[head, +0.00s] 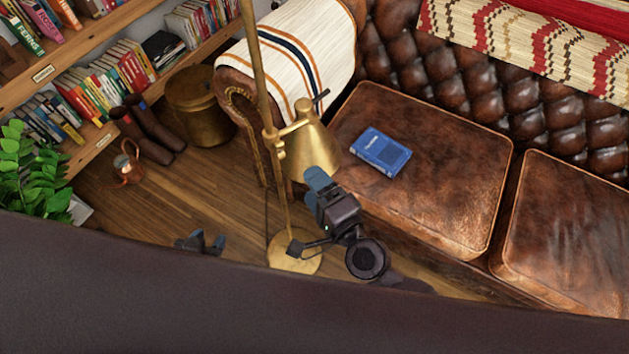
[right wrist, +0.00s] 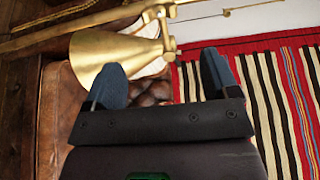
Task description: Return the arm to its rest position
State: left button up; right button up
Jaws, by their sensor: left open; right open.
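My right gripper (head: 318,182) is in the middle of the head view, in front of the sofa and by the lamp's brass shade (head: 308,148). In the right wrist view the two blue fingers of this gripper (right wrist: 163,78) are spread apart with nothing held between them. The shade (right wrist: 105,55) shows beyond them; I cannot tell if they touch. My left gripper (head: 204,241) is low in the head view, left of the lamp. Only its blue fingertips show, apart and empty; the rest is hidden.
A brown leather sofa (head: 430,190) holds a blue book (head: 380,151). The floor lamp's base (head: 295,262) stands beside it. A bookshelf (head: 85,70), a round brass container (head: 200,105), a copper can (head: 128,165) and a plant (head: 35,165) are at left. The wooden floor (head: 190,200) between is mostly clear.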

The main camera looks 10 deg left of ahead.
dwell(0.3)
jog(key=d+f+n+h, duration=0.35)
jog(key=d+n, duration=0.25)
jog(key=d, duration=0.4)
jog(key=d+f+n+h, duration=0.2)
jog(key=d+n+h, duration=0.25)
jog(key=d, duration=0.55)
jog(key=s+d+f+g+h, duration=0.1)
jog(key=s+d+f+h, duration=0.1)
jog(key=s+d, duration=0.3)
jog(key=s+d+f+g+h, duration=0.1)
jog(key=s+d+f+h, duration=0.1)
jog(key=s+d, duration=0.4)
jog(key=shift+d+f+h, duration=0.4)
jog(key=shift+d+f, duration=0.45)
jog(key=shift+d, duration=0.3)
jog(key=shift+w, duration=0.1)
